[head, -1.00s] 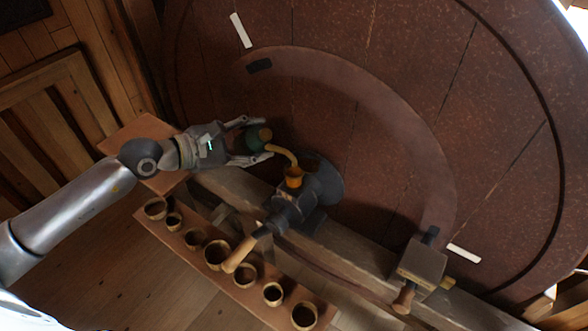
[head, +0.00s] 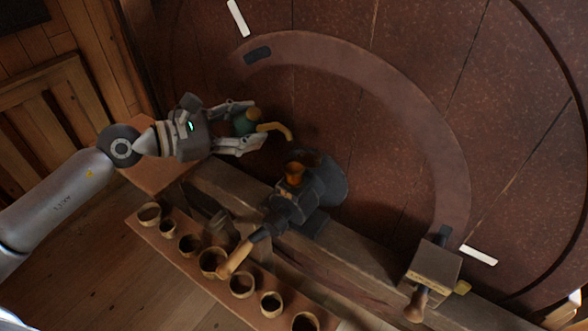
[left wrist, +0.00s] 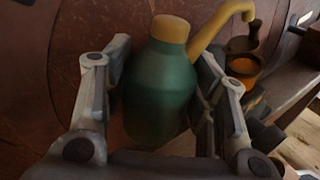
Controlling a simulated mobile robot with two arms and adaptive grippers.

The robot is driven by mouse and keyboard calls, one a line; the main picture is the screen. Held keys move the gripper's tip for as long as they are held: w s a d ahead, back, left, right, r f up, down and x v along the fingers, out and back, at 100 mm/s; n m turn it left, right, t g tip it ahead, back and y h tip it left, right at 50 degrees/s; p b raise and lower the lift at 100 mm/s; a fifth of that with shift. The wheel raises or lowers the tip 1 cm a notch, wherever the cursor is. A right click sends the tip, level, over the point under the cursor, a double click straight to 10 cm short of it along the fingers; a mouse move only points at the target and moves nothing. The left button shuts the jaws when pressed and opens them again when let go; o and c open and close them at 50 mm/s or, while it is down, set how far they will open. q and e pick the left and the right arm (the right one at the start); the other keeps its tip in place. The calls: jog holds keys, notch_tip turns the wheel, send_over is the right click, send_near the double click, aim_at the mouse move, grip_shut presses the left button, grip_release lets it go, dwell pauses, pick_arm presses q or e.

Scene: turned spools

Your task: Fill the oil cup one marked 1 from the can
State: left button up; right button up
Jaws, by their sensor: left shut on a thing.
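The oil can is green with a yellow cap and a bent yellow spout (head: 273,129). My left gripper (head: 257,126) is shut on the green can body (left wrist: 160,92), with a finger on each side. An amber oil cup (head: 294,173) stands on the dark metal bearing block to the right and below. It also shows in the left wrist view (left wrist: 243,68). The spout tip is above the cup and clear of it. I cannot read any number on the cup. My right gripper is not in view.
A large brown disc (head: 400,80) fills the back. A wooden-handled tool (head: 236,258) juts from the bearing block. Several small round pots (head: 241,285) stand along a wooden shelf in front. A second block (head: 432,264) sits on the beam at right.

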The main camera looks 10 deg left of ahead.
pick_arm(q)
jog(key=shift+w+a+r+n+h+b, duration=0.2)
jog(key=shift+a+r+n+h+b, duration=0.35)
jog(key=shift+n+b, duration=0.9)
jog(key=shift+w+a+r+t+h+b, duration=0.15)
jog(key=shift+t+h+b, duration=0.25)
jog(key=shift+b, duration=0.35)
jog(key=shift+a+r+n, duration=0.15)
jog(key=shift+r+n, duration=0.2)
jog(key=shift+n, duration=0.2)
